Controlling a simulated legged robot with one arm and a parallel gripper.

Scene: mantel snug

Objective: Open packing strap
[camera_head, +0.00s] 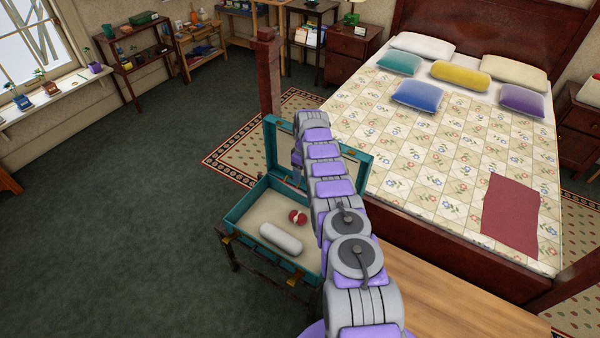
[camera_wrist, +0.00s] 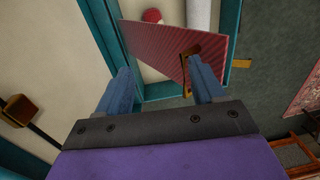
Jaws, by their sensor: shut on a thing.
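An open teal suitcase (camera_head: 236,206) stands on a low dark stand, lid raised, beside the foot of the bed. A red striped panel, apparently the packing strap (camera_wrist: 168,42), crosses the suitcase's opening in the wrist view. A brown tab (camera_wrist: 190,50) sits near its right end. My gripper (camera_wrist: 159,66) has its blue fingers apart with the striped piece between them, and is shut on it. The right fingertip is close to the brown tab. In the head view my arm hides the gripper, the strap and part of the lid.
A white roll (camera_head: 281,239) and a red and white object (camera_head: 297,216) lie in the suitcase. The bed (camera_head: 420,180) stands to the right, a wooden surface (camera_head: 450,290) at lower right. The dark carpet on the left is clear.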

